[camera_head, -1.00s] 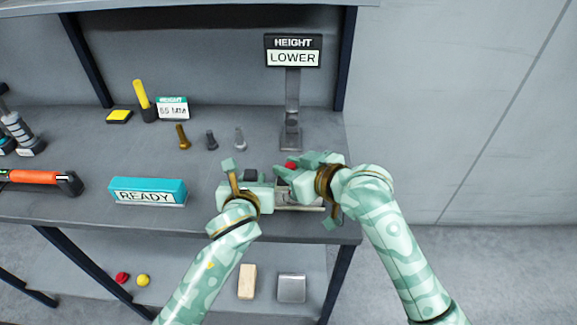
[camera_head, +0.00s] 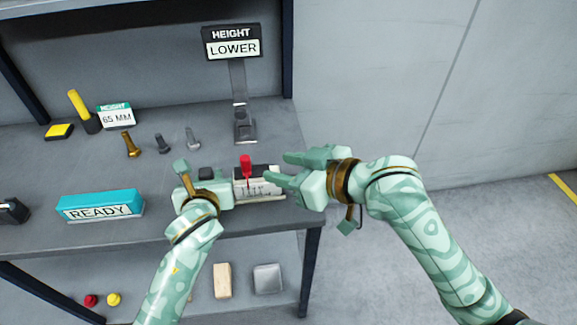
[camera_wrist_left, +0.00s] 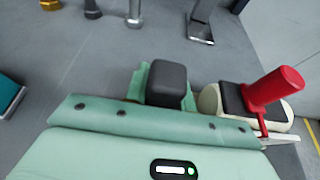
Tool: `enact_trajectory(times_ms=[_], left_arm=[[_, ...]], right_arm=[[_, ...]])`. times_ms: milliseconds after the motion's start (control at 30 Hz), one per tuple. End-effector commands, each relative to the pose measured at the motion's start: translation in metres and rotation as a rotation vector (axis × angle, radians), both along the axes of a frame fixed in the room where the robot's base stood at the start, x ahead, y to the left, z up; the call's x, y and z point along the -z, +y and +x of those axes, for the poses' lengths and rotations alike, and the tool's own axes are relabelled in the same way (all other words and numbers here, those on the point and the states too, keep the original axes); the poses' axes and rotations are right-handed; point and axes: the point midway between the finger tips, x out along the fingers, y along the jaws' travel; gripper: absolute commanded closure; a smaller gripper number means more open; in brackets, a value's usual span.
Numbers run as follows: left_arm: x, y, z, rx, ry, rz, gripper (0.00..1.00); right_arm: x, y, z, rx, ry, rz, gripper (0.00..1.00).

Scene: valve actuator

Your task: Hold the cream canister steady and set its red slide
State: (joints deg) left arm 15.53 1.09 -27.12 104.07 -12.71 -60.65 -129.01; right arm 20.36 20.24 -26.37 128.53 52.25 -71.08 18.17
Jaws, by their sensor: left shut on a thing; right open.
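The cream canister (camera_head: 262,190) sits near the shelf's front edge, with a dark top and a marked scale on its front. Its red slide (camera_head: 246,167) stands upright with a thin red pointer over the scale. In the left wrist view the red slide (camera_wrist_left: 272,90) and the cream canister (camera_wrist_left: 210,102) show at the right. My left gripper (camera_head: 222,190) is shut at the canister's left end; the grip itself is mostly hidden.
A sign reading "HEIGHT LOWER" (camera_head: 232,42) stands behind the canister. A teal "READY" block (camera_head: 100,205) lies left. Several bolts (camera_head: 162,143) and a "65 MM" card (camera_head: 117,116) stand further back. The shelf's right edge is close to the canister.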

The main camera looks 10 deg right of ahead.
Motion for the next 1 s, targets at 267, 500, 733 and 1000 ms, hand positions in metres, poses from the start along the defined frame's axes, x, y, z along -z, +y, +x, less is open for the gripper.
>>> enact_trajectory(times_ms=[267,500,733,1000], left_arm=[[0.006,0.001,-0.001,-0.002,0.013,0.006,1.00],[0.006,0.001,-0.001,-0.002,0.012,0.006,0.55],[0.003,0.000,-0.001,-0.001,0.005,0.003,0.49],[-0.007,0.000,-0.023,0.001,0.003,0.003,0.49]], right_arm=[[-0.002,-0.004,-0.004,-0.001,0.001,0.001,0.59],[-0.002,-0.004,-0.004,-0.001,0.001,0.001,0.59],[-0.002,-0.004,-0.004,-0.001,0.000,0.000,0.59],[-0.002,-0.003,-0.004,-0.001,0.000,0.000,0.59]])
